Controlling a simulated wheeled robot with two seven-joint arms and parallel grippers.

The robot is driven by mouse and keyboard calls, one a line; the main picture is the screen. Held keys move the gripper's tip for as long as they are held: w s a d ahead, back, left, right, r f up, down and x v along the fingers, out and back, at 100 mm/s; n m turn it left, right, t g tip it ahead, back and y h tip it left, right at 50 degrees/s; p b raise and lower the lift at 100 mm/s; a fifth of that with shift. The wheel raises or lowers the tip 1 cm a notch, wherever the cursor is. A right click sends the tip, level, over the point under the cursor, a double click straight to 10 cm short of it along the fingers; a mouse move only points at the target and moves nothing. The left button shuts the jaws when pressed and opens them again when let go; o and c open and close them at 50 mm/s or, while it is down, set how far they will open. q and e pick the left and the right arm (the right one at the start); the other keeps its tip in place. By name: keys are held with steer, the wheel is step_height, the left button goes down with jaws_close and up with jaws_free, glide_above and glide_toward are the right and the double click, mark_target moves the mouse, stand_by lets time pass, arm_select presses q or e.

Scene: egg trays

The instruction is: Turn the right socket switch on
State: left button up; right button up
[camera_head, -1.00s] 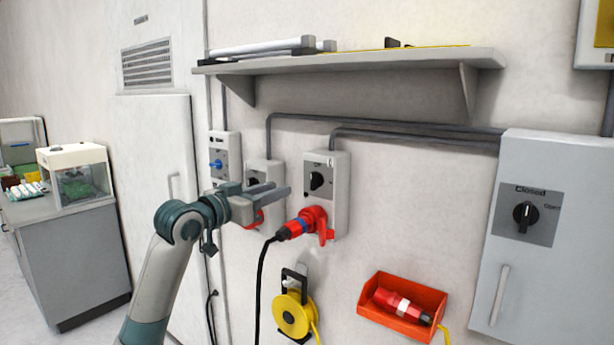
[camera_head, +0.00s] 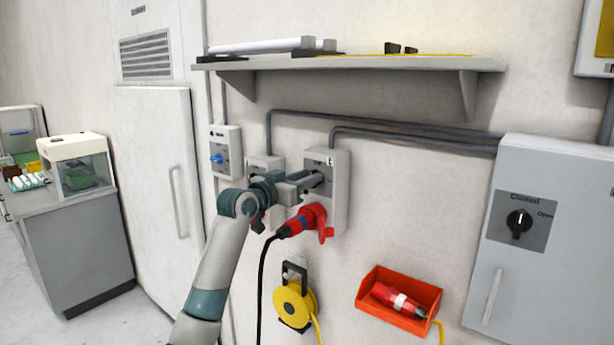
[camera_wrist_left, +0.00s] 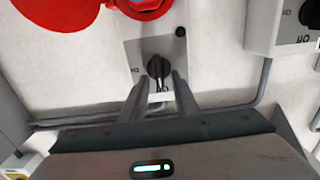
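The right socket box (camera_head: 341,190) is light grey and fixed on the wall, with a red plug (camera_head: 305,220) in its lower part. Its black rotary switch (camera_wrist_left: 157,68) shows in the wrist view, where the box appears upside down; in the head view my fingers cover it. My left gripper (camera_head: 314,181) reaches the switch from the left. Its two fingers (camera_wrist_left: 158,78) are apart, with the knob between or just beyond their tips and a visible gap on each side. I cannot tell whether they touch the knob. My right gripper is not in view.
Other socket boxes stand to the left, one with a blue knob (camera_head: 217,158). A shelf (camera_head: 350,64) runs above. A yellow cable reel (camera_head: 292,304) and an orange bin (camera_head: 375,319) hang below. A grey cabinet (camera_head: 560,230) is at the right.

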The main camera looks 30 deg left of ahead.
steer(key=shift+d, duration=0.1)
arm_select(q)
jaws_close()
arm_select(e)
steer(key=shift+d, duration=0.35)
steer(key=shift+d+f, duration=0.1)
